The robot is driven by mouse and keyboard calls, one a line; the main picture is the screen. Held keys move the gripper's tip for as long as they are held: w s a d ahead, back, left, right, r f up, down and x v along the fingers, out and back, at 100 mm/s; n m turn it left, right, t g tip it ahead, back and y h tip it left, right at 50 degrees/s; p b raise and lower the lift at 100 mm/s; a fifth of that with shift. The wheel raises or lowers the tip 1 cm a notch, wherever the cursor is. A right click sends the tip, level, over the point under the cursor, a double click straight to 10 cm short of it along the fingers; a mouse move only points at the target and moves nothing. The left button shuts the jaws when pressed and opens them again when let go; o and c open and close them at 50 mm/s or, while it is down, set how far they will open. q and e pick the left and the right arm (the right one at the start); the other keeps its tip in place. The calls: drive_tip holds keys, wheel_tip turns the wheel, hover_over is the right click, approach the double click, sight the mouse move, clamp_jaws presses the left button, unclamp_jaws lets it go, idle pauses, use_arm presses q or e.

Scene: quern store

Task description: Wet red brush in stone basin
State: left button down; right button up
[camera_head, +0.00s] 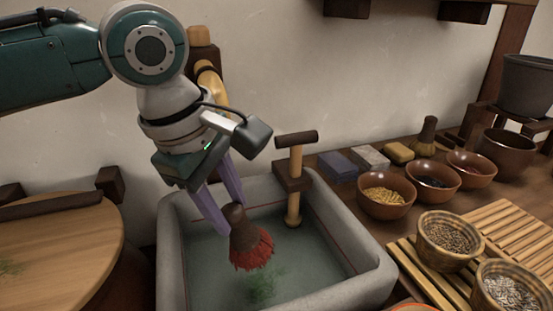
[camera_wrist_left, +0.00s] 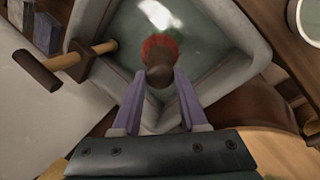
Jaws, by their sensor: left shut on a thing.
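The red brush (camera_head: 250,249) has a dark brown handle and red bristles that point down. It also shows in the left wrist view (camera_wrist_left: 160,48). My left gripper (camera_head: 232,207) is shut on its handle and holds it over the stone basin (camera_head: 171,262). The basin is grey and holds greenish water. The bristles appear close to the water, but I cannot tell whether they touch it. A green patch shows in the water just below the brush. My right gripper is not in view.
A wooden tap with a dark crossbar (camera_head: 296,141) stands at the basin's back edge. Bowls of grain and powder, including a yellow one (camera_head: 386,210), and coloured blocks (camera_head: 337,165) stand right of the basin. A round wooden board (camera_head: 70,245) lies left.

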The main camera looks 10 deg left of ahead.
use_arm(q)
drive_tip(key=shift+f+b, duration=0.65)
drive_tip(key=shift+f, duration=1.8)
wheel_tip(320, 180, up, 12)
drive_tip(key=p, duration=1.6)
drive_tip(key=shift+r, duration=0.2)
idle(0.4)
wheel_tip(320, 180, up, 4)
drive_tip(key=p, duration=0.5)
hover_over(231, 236)
drive_tip(key=shift+s+d, duration=0.1)
idle(0.4)
